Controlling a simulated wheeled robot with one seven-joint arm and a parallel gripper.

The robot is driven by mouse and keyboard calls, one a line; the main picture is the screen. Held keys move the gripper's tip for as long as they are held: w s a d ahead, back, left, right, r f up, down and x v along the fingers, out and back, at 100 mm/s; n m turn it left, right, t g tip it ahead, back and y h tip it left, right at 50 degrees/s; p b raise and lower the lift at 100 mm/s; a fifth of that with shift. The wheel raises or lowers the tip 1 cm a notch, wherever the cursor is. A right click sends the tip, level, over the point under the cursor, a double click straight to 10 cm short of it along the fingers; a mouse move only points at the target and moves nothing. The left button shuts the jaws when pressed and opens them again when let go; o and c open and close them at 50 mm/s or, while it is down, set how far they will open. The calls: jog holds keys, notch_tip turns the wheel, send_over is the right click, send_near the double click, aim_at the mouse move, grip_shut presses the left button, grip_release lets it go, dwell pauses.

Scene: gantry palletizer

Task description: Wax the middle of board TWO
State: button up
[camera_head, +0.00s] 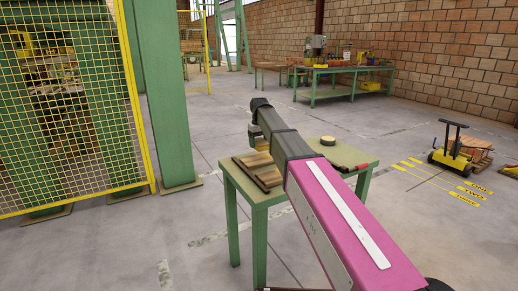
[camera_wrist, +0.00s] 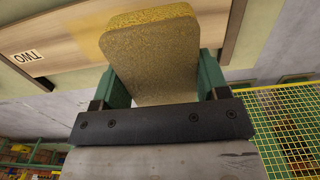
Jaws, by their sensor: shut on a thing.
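My gripper (camera_wrist: 158,78) is shut on a yellow-brown speckled block (camera_wrist: 150,28), one green finger on each side. In the head view my gripper (camera_head: 257,133) shows small at the end of the arm, over the left part of the green table (camera_head: 262,200). A wooden board marked TWO (camera_wrist: 65,45) lies behind the block in the wrist view, its label upside down at the left. The block covers part of the board; whether they touch I cannot tell. Brown boards (camera_head: 252,170) show on the table's left side, partly hidden by my arm.
A round tin-like thing (camera_head: 328,140) stands at the back of the table, with a small red thing (camera_head: 361,168) at its right edge. A green post (camera_head: 160,100) and yellow mesh fence (camera_head: 70,110) stand left. A yellow cart (camera_head: 451,158) stands right on open floor.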

jog(key=shift+r, duration=1.15)
